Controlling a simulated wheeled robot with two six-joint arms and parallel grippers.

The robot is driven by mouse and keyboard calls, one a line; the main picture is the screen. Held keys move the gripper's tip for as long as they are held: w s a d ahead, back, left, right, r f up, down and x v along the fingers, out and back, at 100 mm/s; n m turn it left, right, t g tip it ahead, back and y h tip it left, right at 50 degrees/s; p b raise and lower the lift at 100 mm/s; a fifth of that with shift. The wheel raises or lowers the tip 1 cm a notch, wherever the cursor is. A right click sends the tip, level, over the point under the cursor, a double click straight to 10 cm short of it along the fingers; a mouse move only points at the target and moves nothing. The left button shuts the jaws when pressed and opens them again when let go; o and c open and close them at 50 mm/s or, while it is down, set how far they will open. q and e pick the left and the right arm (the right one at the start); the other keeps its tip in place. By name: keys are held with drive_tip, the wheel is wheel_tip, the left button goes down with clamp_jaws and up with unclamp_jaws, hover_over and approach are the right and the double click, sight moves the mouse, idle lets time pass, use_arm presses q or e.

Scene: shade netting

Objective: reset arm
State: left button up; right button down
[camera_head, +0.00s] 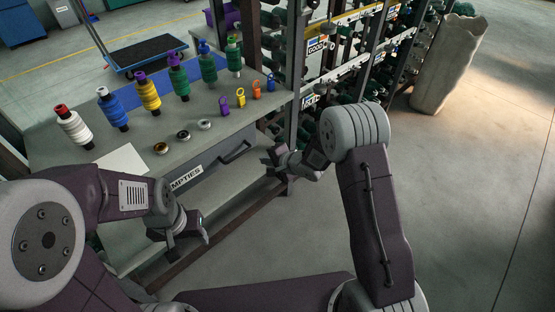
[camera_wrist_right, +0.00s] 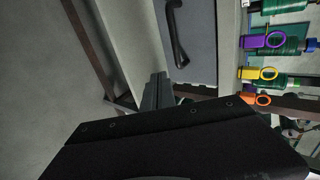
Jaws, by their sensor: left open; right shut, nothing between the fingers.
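My left gripper (camera_head: 188,228) hangs in front of the workbench in the head view, below the drawer marked EMPTIES; it is open and holds nothing. My right gripper (camera_head: 272,168) is in front of the right end of the bench, near the drawer handle (camera_head: 235,152). It is shut with nothing in it. In the right wrist view its fingers (camera_wrist_right: 157,90) show close together beside the grey drawer front (camera_wrist_right: 195,35). Both grippers are apart from the things on the bench.
Several thread spools (camera_head: 148,93) stand along the bench (camera_head: 60,150). Small rings, colored tags (camera_head: 240,97) and a white sheet (camera_head: 122,160) lie in front of them. A spool rack (camera_head: 345,50) stands behind. A tall pale sack (camera_head: 448,65) is at right; floor there is clear.

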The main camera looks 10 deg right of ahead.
drive_tip(key=p+v, duration=0.1)
drive_tip(key=v, duration=0.4)
drive_tip(key=shift+s+d+r, duration=0.2)
drive_tip(key=shift+r, duration=0.05)
